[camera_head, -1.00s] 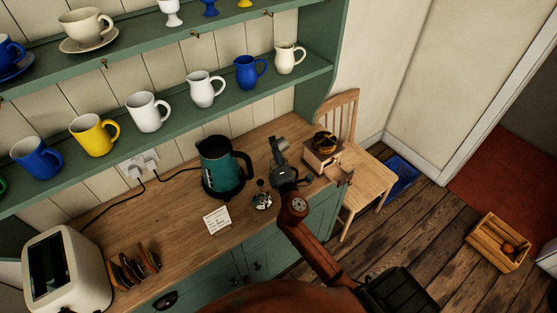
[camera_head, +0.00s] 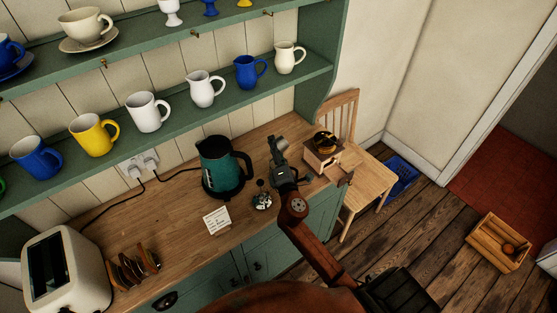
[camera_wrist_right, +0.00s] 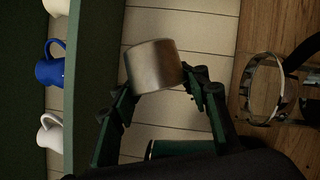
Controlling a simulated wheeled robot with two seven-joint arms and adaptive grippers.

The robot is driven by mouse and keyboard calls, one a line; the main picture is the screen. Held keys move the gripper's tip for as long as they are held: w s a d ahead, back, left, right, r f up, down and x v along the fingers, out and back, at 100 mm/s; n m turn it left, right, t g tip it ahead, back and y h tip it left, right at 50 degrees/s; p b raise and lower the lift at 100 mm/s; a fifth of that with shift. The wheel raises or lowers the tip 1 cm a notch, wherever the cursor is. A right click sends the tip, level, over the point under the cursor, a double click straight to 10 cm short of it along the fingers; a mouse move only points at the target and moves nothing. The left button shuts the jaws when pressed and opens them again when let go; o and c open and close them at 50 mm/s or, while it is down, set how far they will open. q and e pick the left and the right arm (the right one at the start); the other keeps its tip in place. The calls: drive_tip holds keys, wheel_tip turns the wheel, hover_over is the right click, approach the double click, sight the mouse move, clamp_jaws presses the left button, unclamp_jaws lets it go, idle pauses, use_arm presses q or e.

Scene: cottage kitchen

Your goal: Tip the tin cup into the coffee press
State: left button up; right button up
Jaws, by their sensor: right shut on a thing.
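The tin cup (camera_wrist_right: 153,65) is a dull silver cylinder between the fingers of my right gripper (camera_wrist_right: 162,88) in the right wrist view. The gripper is shut on it. Its inside and contents are hidden. In the head view my right gripper (camera_head: 278,158) is over the worktop, and the cup is hard to make out there. The coffee press (camera_head: 262,200), small with glass and metal, stands on the worktop just left of and nearer than the gripper. In the wrist view the press (camera_wrist_right: 262,90) shows at the right, apart from the cup. My left gripper is out of view.
A teal kettle (camera_head: 220,168) stands close left of the press. A white card (camera_head: 216,221) is in front of it. A coffee grinder (camera_head: 322,155) is just right of my gripper. A toast rack (camera_head: 133,270) and toaster (camera_head: 68,275) stand left. Mugs line the shelf above.

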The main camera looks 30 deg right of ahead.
drive_tip(key=shift+r+n, duration=0.25)
drive_tip(key=shift+n, duration=0.05)
idle(0.5)
